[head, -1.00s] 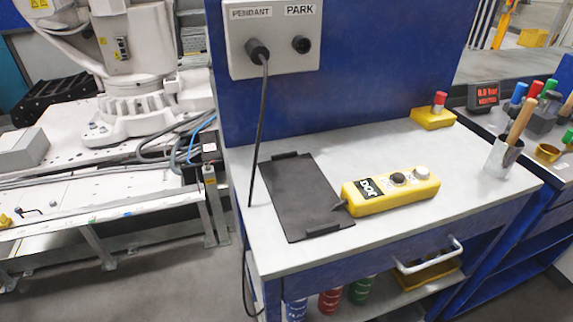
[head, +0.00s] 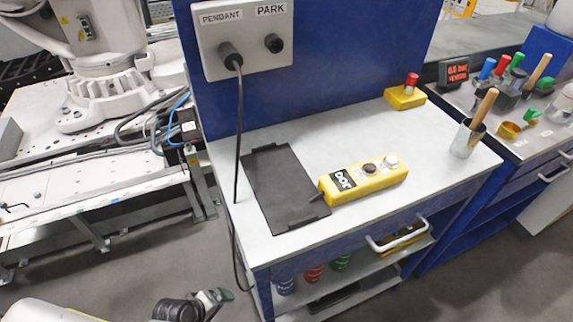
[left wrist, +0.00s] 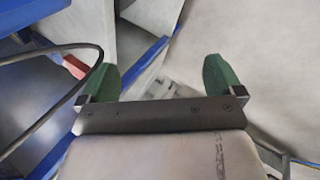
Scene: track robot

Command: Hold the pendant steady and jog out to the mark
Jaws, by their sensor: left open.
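The yellow pendant (head: 364,180) lies on the grey bench top, with a black label and a dark and a pale button on its upper face. Its left end is at the edge of a black mat (head: 286,187). A black cable hangs from the left socket of the wall box marked PENDANT (head: 243,40). My left gripper (head: 221,294) is low in front of the bench, well below and left of the pendant. In the left wrist view its green fingers (left wrist: 168,80) are apart with nothing between them. My right gripper is not seen. No mark can be made out.
A yellow box with a red button (head: 405,96) stands at the back of the bench. A metal cup (head: 467,142) with a wooden handle is at its right edge. A drawer handle (head: 397,236) juts from the front.

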